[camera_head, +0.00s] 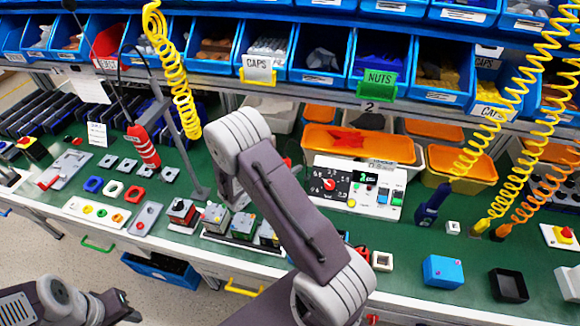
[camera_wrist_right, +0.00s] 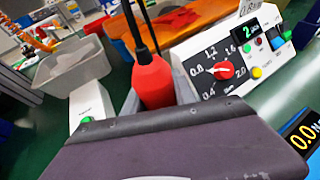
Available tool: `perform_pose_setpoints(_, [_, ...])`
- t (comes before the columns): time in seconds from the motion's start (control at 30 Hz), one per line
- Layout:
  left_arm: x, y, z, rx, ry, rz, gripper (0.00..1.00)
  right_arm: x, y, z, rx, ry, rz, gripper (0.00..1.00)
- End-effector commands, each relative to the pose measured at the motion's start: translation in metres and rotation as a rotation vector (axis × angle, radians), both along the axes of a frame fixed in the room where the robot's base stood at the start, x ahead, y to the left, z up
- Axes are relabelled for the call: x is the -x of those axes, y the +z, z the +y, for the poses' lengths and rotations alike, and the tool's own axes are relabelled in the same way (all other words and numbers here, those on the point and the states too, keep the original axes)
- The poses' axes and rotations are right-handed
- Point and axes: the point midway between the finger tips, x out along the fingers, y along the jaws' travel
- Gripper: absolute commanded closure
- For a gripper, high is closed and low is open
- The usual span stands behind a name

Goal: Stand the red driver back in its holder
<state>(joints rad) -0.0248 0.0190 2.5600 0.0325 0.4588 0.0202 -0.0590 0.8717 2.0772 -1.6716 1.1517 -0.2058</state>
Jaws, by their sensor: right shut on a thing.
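A red driver (camera_wrist_right: 152,82) with dark rods or cables rising from its top stands near the middle of the right wrist view, between grey surfaces. Its lower end is hidden behind my dark wrist part. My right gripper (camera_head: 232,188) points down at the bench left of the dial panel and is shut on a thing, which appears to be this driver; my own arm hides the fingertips. I cannot make out its holder clearly. My left gripper (camera_head: 122,306) is low at the front left, away from the bench objects; its jaws are too small to judge.
The dial panel (camera_head: 382,190) with a red knob stands right of my right arm. A red tool (camera_head: 143,146) hangs at the left beside a grey post. Small switch boxes (camera_head: 243,222) line the front. Orange-topped bins (camera_head: 358,141) stand behind. Yellow coiled cords hang at the right.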

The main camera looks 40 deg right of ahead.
Motion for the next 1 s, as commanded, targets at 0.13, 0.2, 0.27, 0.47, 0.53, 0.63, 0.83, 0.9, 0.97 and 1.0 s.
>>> perform_pose_setpoints(0.13, [0.0000, -0.0007, 0.0000, 0.000, 0.000, 0.000, 0.64, -0.0001, -0.0003, -0.0002, 0.001, 0.000, -0.001, 1.00])
perform_pose_setpoints(0.2, [-0.0001, -0.0015, 0.0000, 0.000, 0.000, 0.000, 0.64, -0.0001, -0.0011, -0.0002, 0.001, 0.000, 0.000, 1.00])
perform_pose_setpoints(0.27, [0.0000, -0.0024, 0.0000, 0.000, 0.000, 0.000, 0.64, -0.0001, -0.0019, -0.0002, 0.001, 0.000, 0.000, 1.00])
perform_pose_setpoints(0.47, [0.0000, -0.0047, 0.0000, 0.000, 0.000, 0.000, 0.64, -0.0002, -0.0042, -0.0002, 0.001, 0.000, -0.001, 1.00])
perform_pose_setpoints(0.53, [0.0000, -0.0047, 0.0000, 0.000, 0.000, 0.000, 0.64, -0.0001, -0.0042, -0.0001, 0.001, 0.000, -0.001, 0.73])
perform_pose_setpoints(0.63, [0.0000, -0.0044, 0.0000, 0.000, 0.000, 0.000, 0.64, -0.0001, -0.0041, -0.0001, 0.001, 0.000, 0.000, 0.84])
perform_pose_setpoints(0.83, [0.0000, -0.0045, 0.0000, 0.000, 0.000, 0.000, 0.64, 0.0000, -0.0043, -0.0001, 0.000, 0.000, 0.000, 0.42])
perform_pose_setpoints(0.9, [-0.0001, -0.0045, 0.0000, 0.000, 0.000, 0.000, 0.64, 0.0000, -0.0043, 0.0000, 0.000, 0.000, 0.000, 0.42])
perform_pose_setpoints(0.97, [-0.0001, -0.0045, 0.0000, 0.000, 0.000, 0.000, 0.64, 0.0000, -0.0043, 0.0000, 0.000, 0.000, 0.000, 0.42])
perform_pose_setpoints(1.0, [0.0000, -0.0046, 0.0000, 0.000, 0.000, 0.000, 0.64, 0.0002, -0.0050, 0.0001, -0.001, 0.000, 0.001, 0.42])
